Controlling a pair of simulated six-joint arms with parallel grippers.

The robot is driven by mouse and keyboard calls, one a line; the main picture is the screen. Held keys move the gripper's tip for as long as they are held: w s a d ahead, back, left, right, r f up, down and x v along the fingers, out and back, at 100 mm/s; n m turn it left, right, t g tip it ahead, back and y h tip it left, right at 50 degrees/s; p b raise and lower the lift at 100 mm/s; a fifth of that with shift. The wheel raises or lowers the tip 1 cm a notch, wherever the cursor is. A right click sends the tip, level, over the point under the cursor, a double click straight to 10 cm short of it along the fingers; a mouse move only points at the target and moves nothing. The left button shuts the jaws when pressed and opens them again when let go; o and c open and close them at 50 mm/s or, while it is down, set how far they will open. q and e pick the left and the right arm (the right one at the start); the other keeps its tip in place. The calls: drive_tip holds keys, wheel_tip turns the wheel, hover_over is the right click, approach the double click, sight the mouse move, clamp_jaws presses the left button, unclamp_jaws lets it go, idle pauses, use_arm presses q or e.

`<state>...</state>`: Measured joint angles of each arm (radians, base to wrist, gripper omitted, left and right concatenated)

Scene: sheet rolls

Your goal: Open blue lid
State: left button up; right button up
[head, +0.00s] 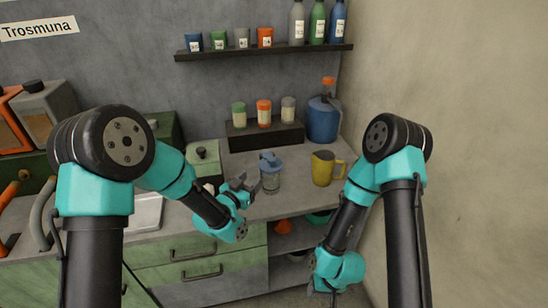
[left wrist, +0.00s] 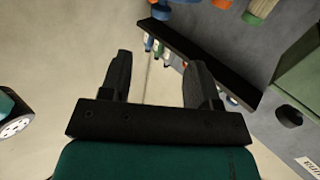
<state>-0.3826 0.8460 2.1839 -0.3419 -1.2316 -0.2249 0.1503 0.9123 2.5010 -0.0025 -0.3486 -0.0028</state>
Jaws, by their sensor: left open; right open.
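A clear jar (head: 271,183) with a blue lid (head: 270,162) stands on the grey counter, right of centre in the head view. The lid sits on top of the jar; its exact fit is too small to tell. My left gripper (head: 241,188) is just left of the jar, fingers pointing up and towards it. It is open and empty in the left wrist view (left wrist: 158,78), where the jar does not show. My right gripper (head: 318,284) hangs low in front of the counter, far below the jar, open, its fingers barely visible.
A yellow mug (head: 323,168) stands right of the jar, with a blue jug (head: 323,119) behind it. A dark riser (head: 265,136) with small jars is at the back. A wall shelf (head: 262,52) holds cups and bottles.

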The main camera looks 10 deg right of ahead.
sight(270, 159)
use_arm(q)
drive_tip(key=x, duration=1.5)
drive_tip(key=shift+w, duration=0.1)
clamp_jaws()
